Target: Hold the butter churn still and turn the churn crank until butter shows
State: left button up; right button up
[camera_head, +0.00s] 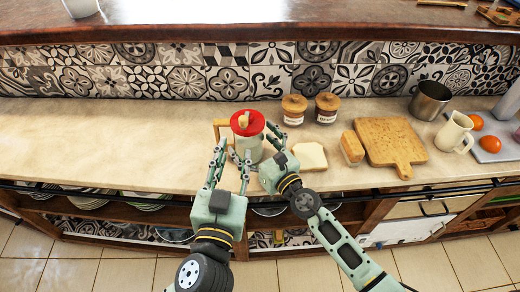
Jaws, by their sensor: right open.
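The butter churn (251,146) stands upright on the counter, with a pale body and a round red lid. The churn crank (243,120) is a light wooden piece on top of the lid. My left gripper (231,153) is at the churn's front left, its fingers apart and close to the body; I cannot tell whether they press on it. My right gripper (272,140) is open at the churn's right side, its fingers close to the body. The grippers partly hide the churn's lower part. No butter is visible.
A bread slice (310,156), a small loaf (352,147) and a cutting board (390,141) lie to the right. Two lidded jars (294,110) (327,108) stand behind. A metal pot (429,100) and white jug (455,132) are farther right. The counter's left (100,140) is clear.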

jog(key=shift+w+a, duration=0.3)
jog(key=shift+w, duration=0.35)
jog(key=shift+c, duration=0.6)
jog(key=c, duration=2)
